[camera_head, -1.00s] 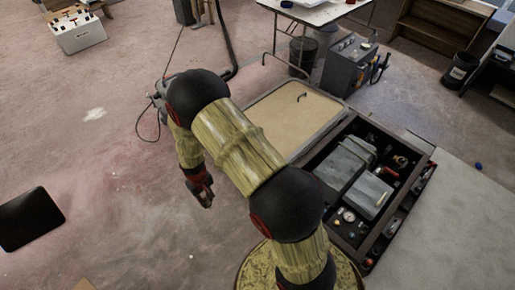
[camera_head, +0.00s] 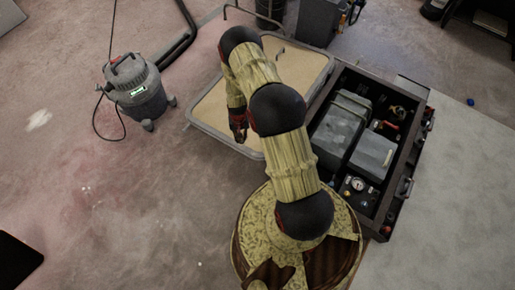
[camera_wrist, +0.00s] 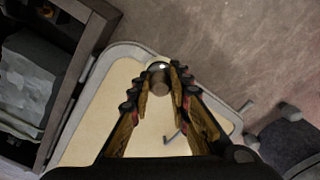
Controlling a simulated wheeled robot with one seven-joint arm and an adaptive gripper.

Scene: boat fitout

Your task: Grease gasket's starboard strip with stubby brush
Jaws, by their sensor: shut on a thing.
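My gripper (camera_head: 239,133) is over the near left part of a tan hatch panel (camera_head: 213,108) with a grey raised rim. In the wrist view my gripper (camera_wrist: 160,80) is shut on a short, round thing with a brownish end and a shiny metal part, which looks like the stubby brush (camera_wrist: 158,88). Its bristles cannot be made out. The grey rim (camera_wrist: 127,49) shows behind the fingertips in the wrist view. I cannot tell the gasket from the rim, nor which strip is starboard. My arm hides part of the panel in the head view.
An open dark case (camera_head: 392,196) with grey boxes and small fittings stands right of the panel. A grey shop vacuum (camera_head: 138,92) with hose and cord stands to the left. The floor at lower left is mostly clear.

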